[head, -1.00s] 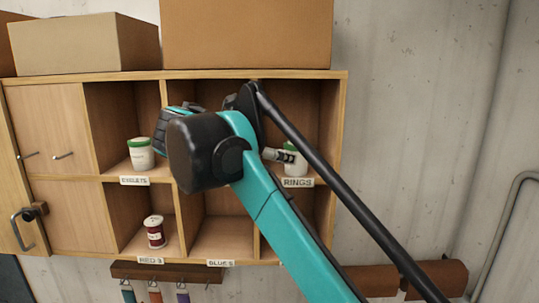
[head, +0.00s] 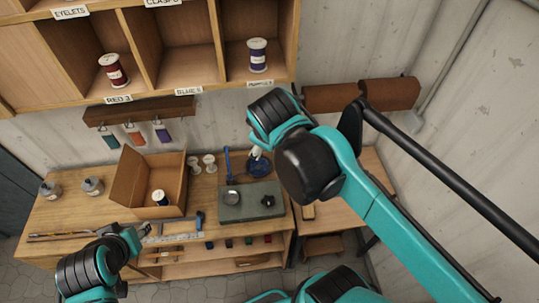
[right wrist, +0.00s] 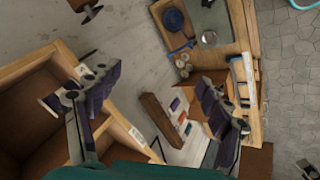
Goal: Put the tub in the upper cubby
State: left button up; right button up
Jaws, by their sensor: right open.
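No tub with a green lid shows in either current view. The cubby unit (head: 290,45) is at the top of the head view, its upper row mostly cut off above the EYELETS and CLASPS labels. My right gripper (head: 257,138) is just below the unit's lower right cubby, its fingertips partly hidden by its own wrist. In the right wrist view my right gripper (right wrist: 155,102) has its fingers wide apart, with nothing held between them. My left gripper (head: 138,233) is low over the bench's left part, and its fingers are not clear.
Lower cubbies hold a red spool (head: 113,70) and a purple spool (head: 258,55), with an empty one between. On the workbench (head: 75,212) stand an open cardboard box (head: 130,170), two jars and a grey slab (head: 232,208). Tags hang from a hook rail (head: 110,112).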

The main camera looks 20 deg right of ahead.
pick_arm(q)
jog(key=shift+w+a, duration=0.15)
jog(key=shift+a, duration=0.05)
pick_arm(e)
jog(key=s+a+f+m+y, duration=0.2)
jog(key=s+f+m, duration=0.3)
jog(key=f, duration=0.5)
jog(key=shift+s+a+f+m+t, duration=0.2)
jog(key=shift+s+a+m+t, duration=0.15)
jog(key=shift+m, duration=0.55)
jog(key=shift+d, duration=0.1)
